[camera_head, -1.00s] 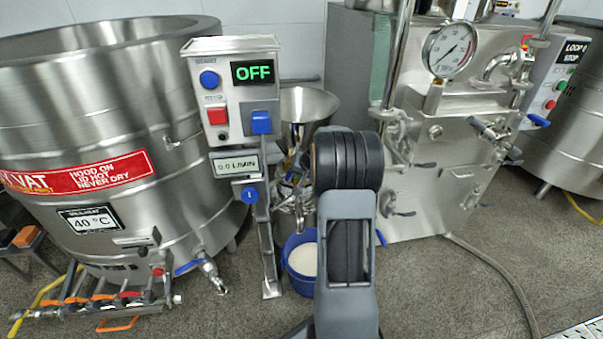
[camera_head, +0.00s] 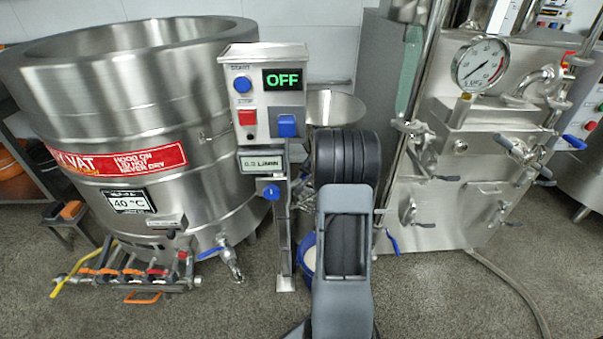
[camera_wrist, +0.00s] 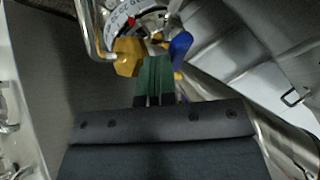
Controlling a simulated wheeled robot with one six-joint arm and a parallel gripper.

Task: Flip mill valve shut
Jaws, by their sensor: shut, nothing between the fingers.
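In the wrist view, my gripper (camera_wrist: 155,65) is shut and empty, with its green fingertips close together. A blue valve handle (camera_wrist: 180,47) is just right of the tips, and a brass-coloured fitting (camera_wrist: 128,57) is just left of them. Whether the tips touch either is unclear. Above them is the mill's round scale ring (camera_wrist: 135,15) with a red mark. In the head view, my arm hides the mill body and its valve; the steel hopper (camera_head: 335,106) shows above the arm. The control post (camera_head: 266,90) reads OFF.
A blue bucket (camera_head: 307,262) stands partly behind my arm. A large steel vat (camera_head: 130,90) with a low valve manifold (camera_head: 130,277) is at left. A steel machine with a pressure gauge (camera_head: 480,66) is at right. The grey floor in front is open.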

